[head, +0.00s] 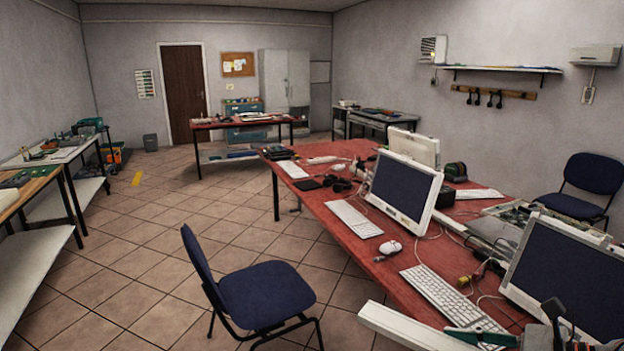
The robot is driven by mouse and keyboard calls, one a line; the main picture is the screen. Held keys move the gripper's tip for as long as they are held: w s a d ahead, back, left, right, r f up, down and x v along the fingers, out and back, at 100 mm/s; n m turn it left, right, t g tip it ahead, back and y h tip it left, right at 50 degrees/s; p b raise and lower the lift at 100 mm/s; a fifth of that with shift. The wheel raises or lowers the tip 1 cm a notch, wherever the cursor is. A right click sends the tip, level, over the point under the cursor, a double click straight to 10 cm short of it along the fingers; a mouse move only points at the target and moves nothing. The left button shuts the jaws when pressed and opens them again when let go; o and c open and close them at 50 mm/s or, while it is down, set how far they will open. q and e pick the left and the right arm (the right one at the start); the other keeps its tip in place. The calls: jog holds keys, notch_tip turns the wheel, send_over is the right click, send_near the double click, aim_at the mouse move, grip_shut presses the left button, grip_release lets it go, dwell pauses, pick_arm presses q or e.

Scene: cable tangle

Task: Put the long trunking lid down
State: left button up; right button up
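A long pale bar that looks like the trunking lid (412,328) comes in from the bottom edge of the head view, at the near edge of the red table (345,222). Its far end points left and juts out past the table's edge. The rest of it is cut off by the frame, and I cannot tell whether it rests on the table or is held. A dark part (556,322) at the lower right may belong to my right gripper; its fingers are not clear. My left gripper is not in view.
The near table is crowded with monitors (404,188), keyboards (436,297), a mouse (390,248) and loose cables. A green object (482,337) lies beside the bar. A blue chair (258,294) stands left of the table. Tiled floor (140,262) is open further left.

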jog(key=shift+s+a, duration=0.6)
jog(key=shift+a, duration=0.05)
jog(key=shift+r, duration=0.1)
dwell(0.4)
jog(key=shift+w, duration=0.2)
